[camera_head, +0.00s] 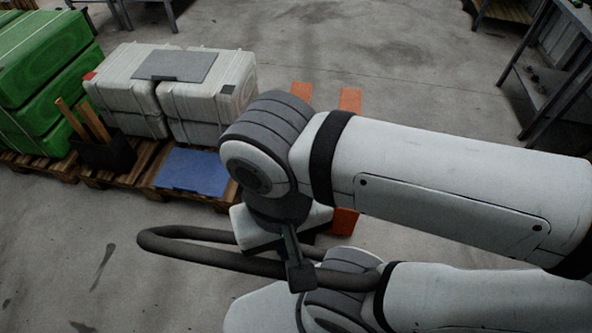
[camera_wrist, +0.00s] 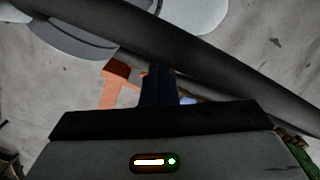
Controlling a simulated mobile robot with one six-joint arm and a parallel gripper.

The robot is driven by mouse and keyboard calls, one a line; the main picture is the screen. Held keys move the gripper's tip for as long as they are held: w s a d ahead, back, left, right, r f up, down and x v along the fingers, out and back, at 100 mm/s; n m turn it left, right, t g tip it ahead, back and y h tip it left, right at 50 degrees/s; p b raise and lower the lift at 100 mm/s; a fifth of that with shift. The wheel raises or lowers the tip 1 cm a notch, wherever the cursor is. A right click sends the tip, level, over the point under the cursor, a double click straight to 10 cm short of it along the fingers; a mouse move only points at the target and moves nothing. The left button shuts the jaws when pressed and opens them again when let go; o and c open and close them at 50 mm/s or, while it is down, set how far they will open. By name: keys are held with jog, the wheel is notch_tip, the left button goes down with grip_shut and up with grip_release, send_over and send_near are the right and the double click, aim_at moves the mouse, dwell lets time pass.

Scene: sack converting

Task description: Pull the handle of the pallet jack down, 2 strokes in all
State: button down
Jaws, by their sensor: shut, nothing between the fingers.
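The pallet jack shows orange forks (camera_head: 349,101) on the floor behind my arm, and they also show in the wrist view (camera_wrist: 116,88). Its handle is a long dark grey loop (camera_head: 192,259) that sticks out to the left below my wrist. In the wrist view the handle bar (camera_wrist: 205,62) runs diagonally just past my fingertips. My gripper (camera_wrist: 158,78) is shut with nothing between its fingers. Its fingers look close to the bar, but I cannot tell whether they touch it. My arm hides much of the jack's body and the handle's right end.
Grey-white cases (camera_head: 205,95) stand on a wooden pallet at the upper left, with a blue flat piece (camera_head: 193,172) in front. Green crates (camera_head: 45,60) stand farther left. A dark workbench (camera_head: 548,85) is at the upper right. The floor at the lower left is clear.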

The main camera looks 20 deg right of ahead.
jog(key=s+a+b, duration=0.1)
jog(key=s, duration=0.5)
jog(key=shift+a+f, duration=0.2)
jog(key=shift+f, duration=0.15)
jog(key=shift+f, duration=0.1)
jog(key=s+a+f+b, duration=0.3)
jog(key=f+b, duration=0.3)
jog(key=f, duration=0.1)
jog(key=shift+s+a+b, duration=0.3)
jog(key=shift+s+b, duration=0.05)
jog(key=shift+b, duration=0.05)
jog(key=shift+f, duration=0.1)
